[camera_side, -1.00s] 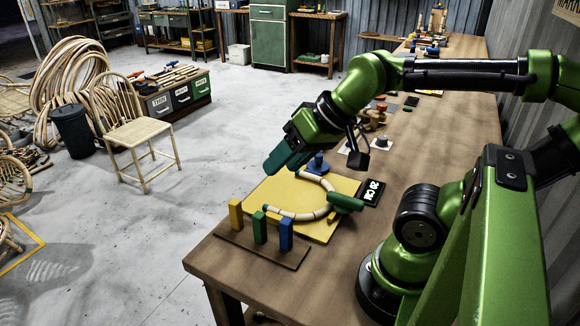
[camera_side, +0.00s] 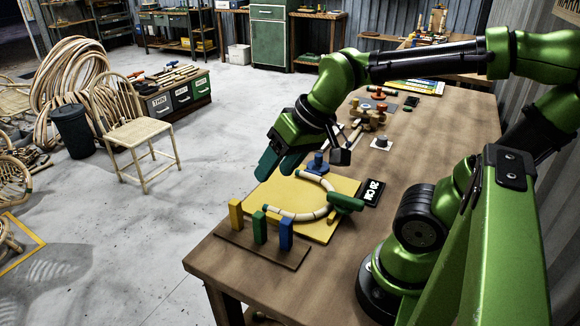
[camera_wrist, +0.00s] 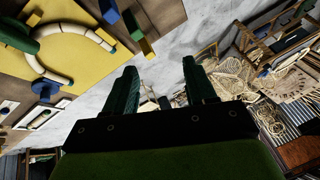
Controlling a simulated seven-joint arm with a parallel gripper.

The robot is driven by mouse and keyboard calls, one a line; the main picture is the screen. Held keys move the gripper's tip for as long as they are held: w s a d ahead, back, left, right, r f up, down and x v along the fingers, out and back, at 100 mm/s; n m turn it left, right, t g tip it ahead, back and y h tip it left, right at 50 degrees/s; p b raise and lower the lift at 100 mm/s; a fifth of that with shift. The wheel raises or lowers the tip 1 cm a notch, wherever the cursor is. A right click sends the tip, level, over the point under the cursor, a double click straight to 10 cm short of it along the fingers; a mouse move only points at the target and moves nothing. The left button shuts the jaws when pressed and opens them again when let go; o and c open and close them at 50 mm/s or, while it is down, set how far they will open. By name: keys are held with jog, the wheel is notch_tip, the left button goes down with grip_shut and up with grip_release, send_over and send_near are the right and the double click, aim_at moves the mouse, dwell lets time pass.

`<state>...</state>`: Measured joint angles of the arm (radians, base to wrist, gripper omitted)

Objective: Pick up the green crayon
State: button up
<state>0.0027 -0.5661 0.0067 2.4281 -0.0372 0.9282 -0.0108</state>
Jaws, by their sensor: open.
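An upright green block (camera_side: 259,227), which I take to be the green crayon, stands between a yellow block (camera_side: 235,215) and a blue block (camera_side: 286,234) on a brown board (camera_side: 230,245) at the table's near left corner. In the wrist view the green block (camera_wrist: 131,24) is at the top, between the blue and yellow ones. My gripper (camera_side: 279,164) is open and empty, above and behind the blocks in the side view, apart from them. Its two fingers also show in the wrist view (camera_wrist: 158,72).
Small parts crowd the table farther back.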

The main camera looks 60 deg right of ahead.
jog(key=w+d+f+n+g+h, duration=0.1)
jog(key=w+d+f+n+g, duration=0.15)
jog(key=w+f+g, duration=0.35)
send_near(260, 227)
jog(key=shift+n+h, duration=0.3)
jog(key=shift+n, duration=0.15)
jog(key=f, duration=0.4)
jog(key=w+d+f, duration=0.1)
jog(key=f, duration=0.1)
jog(key=shift+d+f, duration=0.1)
jog(key=shift+f, duration=0.1)
jog(key=shift+s+a+f, duration=0.1)
jog(key=shift+f, duration=1.2)
jog(key=shift+s+a+f, duration=0.1)
jog(key=shift+f, duration=1.25)
grip_shut()
